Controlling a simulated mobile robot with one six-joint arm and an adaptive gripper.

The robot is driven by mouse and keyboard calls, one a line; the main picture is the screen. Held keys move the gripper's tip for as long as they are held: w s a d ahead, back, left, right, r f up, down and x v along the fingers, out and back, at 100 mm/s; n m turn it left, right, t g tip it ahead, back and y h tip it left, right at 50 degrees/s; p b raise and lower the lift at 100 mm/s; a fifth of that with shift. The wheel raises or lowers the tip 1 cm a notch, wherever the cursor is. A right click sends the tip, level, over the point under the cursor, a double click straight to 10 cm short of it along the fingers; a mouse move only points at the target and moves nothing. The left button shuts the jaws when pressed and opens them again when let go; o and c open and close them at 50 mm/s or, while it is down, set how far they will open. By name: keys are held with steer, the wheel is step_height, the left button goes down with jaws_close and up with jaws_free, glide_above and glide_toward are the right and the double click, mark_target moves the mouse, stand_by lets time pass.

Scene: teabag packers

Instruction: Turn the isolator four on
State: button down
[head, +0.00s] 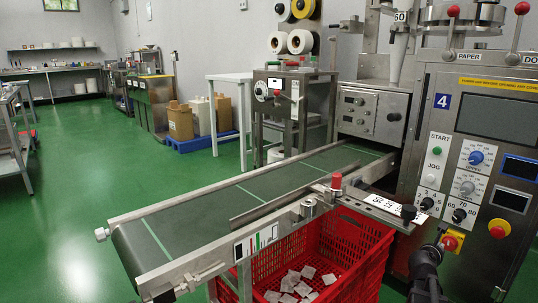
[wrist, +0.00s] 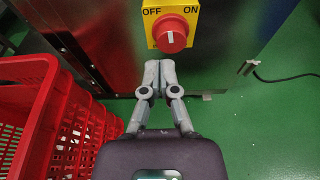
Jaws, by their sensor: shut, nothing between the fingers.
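The isolator is a red rotary knob (wrist: 171,34) on a yellow plate (wrist: 151,29), marked OFF at upper left and ON at upper right. A short white mark on the knob looks roughly upright, between the two words. In the head view the isolator (head: 452,241) is low on the front of the machine with the blue "4" label (head: 442,101). My gripper (wrist: 159,70) is shut and empty, its fingertips together just below the knob in the picture. Whether they touch the knob or plate is unclear. In the head view my dark gripper is beside the isolator, its fingertips hard to make out.
A red crate (wrist: 30,66) stands close on the left of my gripper; in the head view the crate (head: 377,243) holds teabags under the conveyor (head: 250,200). A red-and-yellow button (head: 498,229) is right of the isolator. Green floor is open at right in the wrist view.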

mark_target(457, 237)
steer(key=shift+w, duration=0.1)
steer(key=shift+w+d, duration=1.1)
steer(key=shift+d, duration=0.25)
steer(key=shift+w+d, duration=1.1)
steer(key=shift+d, duration=0.2)
steer(key=shift+s+d+r, duration=0.15)
steer(key=shift+s+d, duration=0.2)
steer(key=shift+s, duration=0.1)
steer(key=shift+s+d, duration=0.6)
steer(key=shift+s, duration=0.05)
steer(key=shift+s+d+r+p, duration=0.15)
steer(key=shift+r+p, duration=0.1)
steer(key=shift+p, duration=0.15)
stand_by(0.4)
steer(key=s+a, duration=0.4)
steer(key=shift+a, duration=0.35)
stand_by(0.3)
